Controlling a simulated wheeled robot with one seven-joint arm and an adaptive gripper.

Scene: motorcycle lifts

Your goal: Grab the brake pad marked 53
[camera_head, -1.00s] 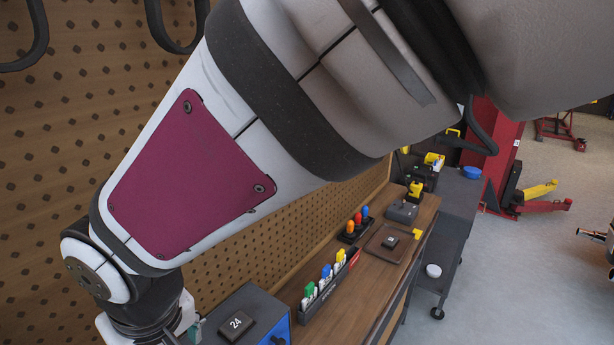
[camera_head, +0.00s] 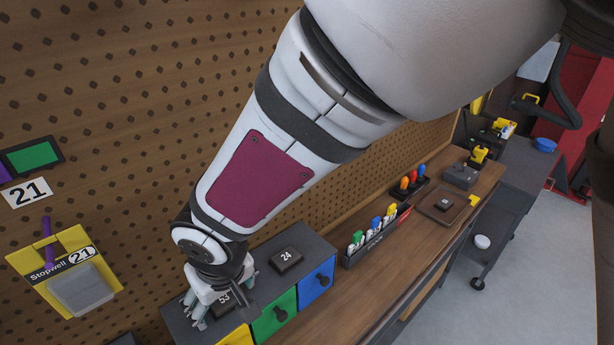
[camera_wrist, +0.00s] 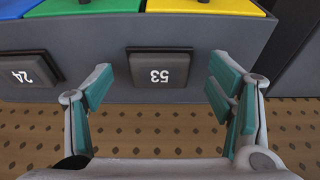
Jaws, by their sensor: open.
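The brake pad marked 53 (camera_wrist: 160,72) is a dark block with a white number, upside down in the wrist view. It lies on top of the grey drawer cabinet (camera_wrist: 200,38). In the head view the pad (camera_head: 222,303) is partly hidden by my gripper (camera_head: 222,300). In the wrist view my gripper (camera_wrist: 162,95) is open, with its teal-padded fingers on either side of the pad's near part and a gap on each side. Nothing is held. I cannot tell how high the fingertips are above the cabinet top.
A second pad marked 24 (camera_head: 286,259) lies on the same cabinet, near my gripper. The cabinet has yellow, green (camera_head: 274,315) and blue (camera_head: 316,286) drawers. The pegboard (camera_head: 130,130) rises close behind. A marker tray (camera_head: 375,240) stands on the bench to the right.

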